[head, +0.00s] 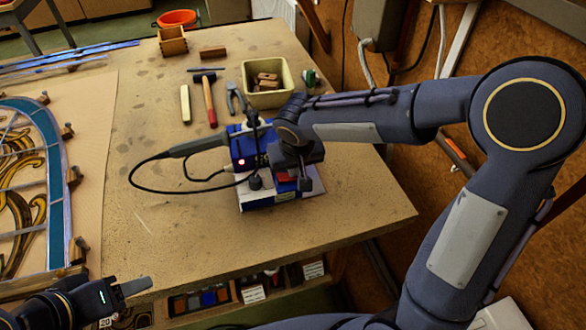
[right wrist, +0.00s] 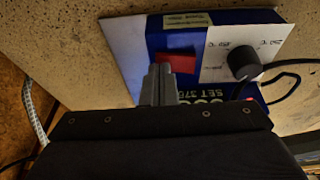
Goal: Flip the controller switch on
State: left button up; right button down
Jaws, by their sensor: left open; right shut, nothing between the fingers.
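The blue controller (head: 241,146) stands on the workbench, partly hidden by my right arm in the head view. In the right wrist view the controller (right wrist: 220,17) shows a red switch (right wrist: 181,63), a pale dial plate with a black knob (right wrist: 244,63), and a glowing red light (right wrist: 249,98). My right gripper (right wrist: 159,84) is shut and empty. Its fingertips are beside the red switch and overlap its left edge; I cannot tell whether they touch. My left gripper (head: 136,287) is open and empty at the lower left, away from the controller.
A soldering iron (head: 198,146) with a black cable lies left of the controller. A hammer (head: 209,100), pliers (head: 235,98) and a cream bin (head: 268,98) of wooden blocks lie behind. The leaded panel (head: 56,150) is at the left. The bench's front middle is clear.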

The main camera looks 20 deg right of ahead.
jog(key=shift+a+f, duration=0.1)
jog(key=shift+a, duration=0.35)
jog(key=shift+a+r, duration=0.25)
jog(key=shift+a, duration=0.1)
jog(key=r+p, duration=0.2)
jog(key=r, duration=0.1)
jog(key=r+p, duration=0.1)
jog(key=r, duration=0.1)
jog(key=shift+w+d, duration=0.1)
jog(key=shift+d, duration=0.3)
jog(key=r, duration=0.1)
notch_tip(320, 180, up, 7)
jog(key=b, duration=0.1)
send_over(292, 182)
jog(key=s+d, duration=0.2)
jog(key=shift+s+a+r, duration=0.1)
jog(key=shift+a+r, duration=0.1)
jog(key=shift+a, duration=0.05)
